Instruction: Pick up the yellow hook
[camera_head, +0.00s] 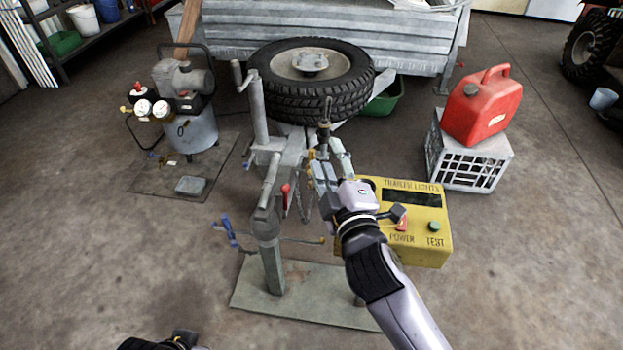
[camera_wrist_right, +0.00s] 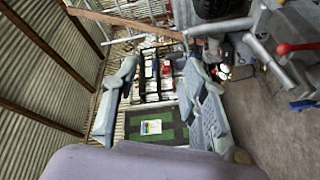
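Small yellow hook-like parts (camera_head: 310,168) show beside the trailer coupling in the head view, just left of my right gripper (camera_head: 327,166). The fingers partly cover that area, and I cannot tell the hook's full shape. In the right wrist view my right gripper (camera_wrist_right: 158,75) has its two fingers well apart, with nothing seen held between them.
The grey trailer jack post (camera_head: 272,265) stands left of my right gripper, with a spare tyre (camera_head: 350,97) behind. A yellow trailer-lights box (camera_head: 440,240) lies beneath my right wrist. A red fuel can (camera_head: 478,112) sits on a white crate (camera_head: 455,165). A compressor (camera_head: 195,130) stands left.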

